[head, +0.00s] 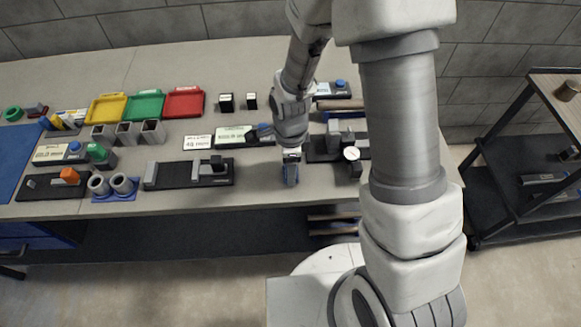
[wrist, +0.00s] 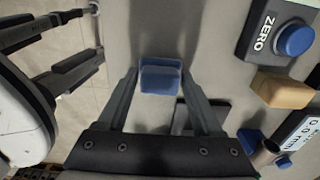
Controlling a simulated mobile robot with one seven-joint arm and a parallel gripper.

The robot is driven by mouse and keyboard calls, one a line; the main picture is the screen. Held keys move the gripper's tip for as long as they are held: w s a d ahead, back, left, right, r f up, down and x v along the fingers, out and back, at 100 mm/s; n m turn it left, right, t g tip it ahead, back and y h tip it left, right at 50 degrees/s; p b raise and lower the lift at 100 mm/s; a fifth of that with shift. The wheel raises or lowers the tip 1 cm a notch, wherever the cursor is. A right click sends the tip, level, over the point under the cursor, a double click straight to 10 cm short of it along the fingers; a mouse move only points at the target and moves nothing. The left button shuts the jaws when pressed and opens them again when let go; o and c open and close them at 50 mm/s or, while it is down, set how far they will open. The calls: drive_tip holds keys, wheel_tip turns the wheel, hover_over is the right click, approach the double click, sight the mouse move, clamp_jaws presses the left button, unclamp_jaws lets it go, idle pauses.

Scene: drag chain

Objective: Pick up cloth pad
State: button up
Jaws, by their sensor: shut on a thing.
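The cloth pad (wrist: 160,78) is a small blue block-like piece between the two fingertips of my gripper (wrist: 160,80) in the wrist view. The fingers press on it from both sides, so my gripper is shut on it. In the head view my gripper (head: 291,173) points down near the front edge of the workbench, with a bit of blue showing at its tips. Whether the pad touches the bench top or hangs just above it, I cannot tell.
The grey workbench (head: 250,200) has a dark fixture (head: 190,173) left of my gripper and a dial gauge (head: 352,154) to its right. In the wrist view a box with a blue ZERO button (wrist: 294,38) and a tan block (wrist: 281,90) lie at right.

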wheel_tip(320, 180, up, 4)
drive_tip(key=shift+w+r, duration=0.1)
drive_tip(key=s+d+r, duration=0.3)
drive_tip(key=d+r, duration=0.3)
drive_tip(key=d, duration=0.5)
drive_tip(key=shift+d+r, duration=0.2)
drive_tip(key=shift+r, duration=0.2)
drive_tip(key=o, duration=0.6)
drive_tip(key=c, duration=0.4)
